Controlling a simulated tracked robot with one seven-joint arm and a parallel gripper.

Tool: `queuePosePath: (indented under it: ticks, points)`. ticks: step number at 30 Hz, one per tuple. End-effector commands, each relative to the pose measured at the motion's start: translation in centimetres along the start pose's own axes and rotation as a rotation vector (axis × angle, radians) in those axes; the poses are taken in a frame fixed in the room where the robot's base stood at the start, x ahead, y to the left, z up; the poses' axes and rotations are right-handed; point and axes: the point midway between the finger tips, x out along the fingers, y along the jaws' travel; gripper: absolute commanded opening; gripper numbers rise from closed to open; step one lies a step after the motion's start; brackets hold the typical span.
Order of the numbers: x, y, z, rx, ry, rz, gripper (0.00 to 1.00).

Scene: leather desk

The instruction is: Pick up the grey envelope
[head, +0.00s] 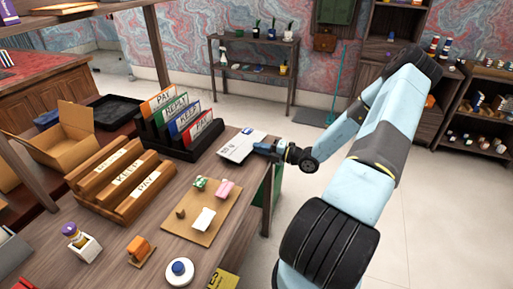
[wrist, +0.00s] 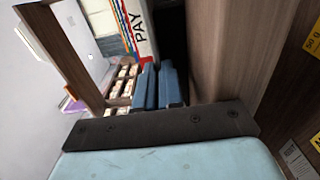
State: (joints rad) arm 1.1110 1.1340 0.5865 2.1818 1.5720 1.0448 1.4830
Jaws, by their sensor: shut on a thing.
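The pale grey envelope (head: 238,147), with dark print and a small blue mark, is at the far right end of the desk in the head view, beside the black card sorter. My gripper (head: 268,149) is at its right edge, with the blue fingers shut on it. I cannot tell whether the envelope still touches the desk. In the wrist view the blue fingers (wrist: 160,86) are close together, and I cannot make out the envelope between them.
The black sorter (head: 180,140) holds several labelled cards. A wooden rack (head: 120,182), a tan board (head: 196,228) with small items, and a round white object (head: 179,271) are on the desk (head: 110,240). The floor beyond the desk's right edge is open.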

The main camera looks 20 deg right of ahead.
Motion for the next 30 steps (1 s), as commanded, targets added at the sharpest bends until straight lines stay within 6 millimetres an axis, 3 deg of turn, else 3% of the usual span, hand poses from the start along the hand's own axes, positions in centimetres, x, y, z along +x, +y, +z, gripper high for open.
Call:
queuePosePath:
  ticks: [10, 18, 25, 30]
  points:
    - [-0.1, 0.0, 0.0, 0.001, 0.000, -0.004, 0.00]
    - [-0.1, 2.4, 0.1, -0.001, -0.001, -0.003, 0.00]
    - [-0.1, 2.5, 0.1, 0.001, -0.002, -0.002, 0.00]
    - [-1.4, 2.9, 0.1, -0.001, -0.003, -0.003, 0.00]
